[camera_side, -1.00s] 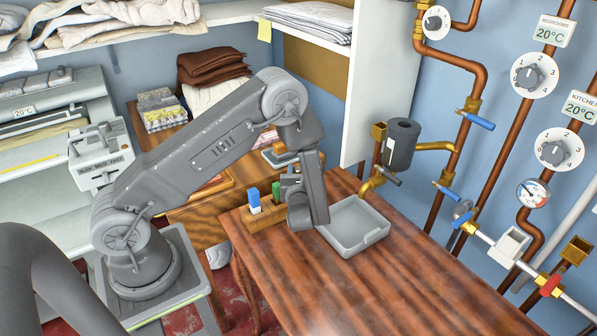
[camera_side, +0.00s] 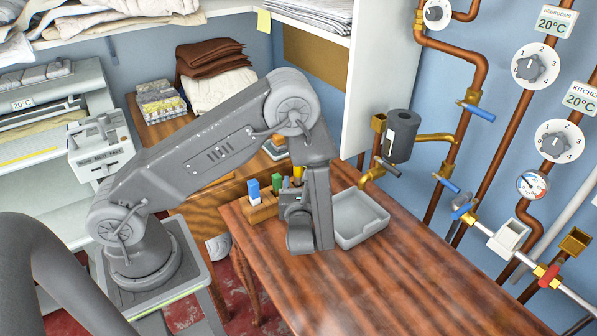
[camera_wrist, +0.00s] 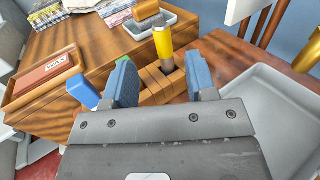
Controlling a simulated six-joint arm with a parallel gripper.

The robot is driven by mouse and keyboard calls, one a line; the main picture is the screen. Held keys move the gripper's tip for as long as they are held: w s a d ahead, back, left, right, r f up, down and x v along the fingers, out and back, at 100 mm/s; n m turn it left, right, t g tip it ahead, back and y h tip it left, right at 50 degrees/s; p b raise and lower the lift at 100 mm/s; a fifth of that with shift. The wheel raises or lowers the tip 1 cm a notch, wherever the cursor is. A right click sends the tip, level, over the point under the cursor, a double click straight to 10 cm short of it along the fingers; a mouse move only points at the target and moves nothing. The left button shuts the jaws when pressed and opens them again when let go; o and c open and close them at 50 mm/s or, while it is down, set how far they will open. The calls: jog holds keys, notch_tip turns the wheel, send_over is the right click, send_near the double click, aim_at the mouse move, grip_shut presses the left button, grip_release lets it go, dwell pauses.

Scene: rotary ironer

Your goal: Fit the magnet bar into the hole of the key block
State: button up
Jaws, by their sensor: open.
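The wooden key block (camera_side: 262,213) stands near the table's back left edge; its slots show in the wrist view (camera_wrist: 152,88). A yellow bar with a grey lower part (camera_wrist: 163,42), apparently the magnet bar, stands upright at a hole of the block. Its yellow top also shows in the side view (camera_side: 298,172). How deep it sits cannot be told. My gripper (camera_wrist: 161,75) is open, with its blue-padded fingers left and right of the bar in the picture and visible gaps on both sides. In the side view, my gripper (camera_side: 291,197) is partly hidden by my wrist.
A blue piece (camera_side: 253,190) and a green piece (camera_side: 276,182) stand in the block left of the bar. A grey tray (camera_side: 362,238) lies close on the right. A small tray (camera_wrist: 170,20) with an orange-brown item is behind. The table's front is clear.

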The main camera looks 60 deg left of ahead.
jog(key=s+r+n+g+h, duration=0.5)
jog(key=s+r+n+g, duration=0.6)
jog(key=n, duration=0.4)
jog(key=s+d+r+n+t+h, duration=0.3)
jog(key=d+r+n+h, duration=0.1)
jog(key=d+r+h, duration=0.1)
jog(key=s+d+r+n+t+h, duration=0.3)
jog(key=d+r+n+t+h, duration=0.1)
jog(key=r, duration=0.3)
jog(key=shift+d+r+n+h, duration=0.25)
jog(key=shift+d+n+h, duration=0.2)
jog(key=shift+n+h, duration=0.2)
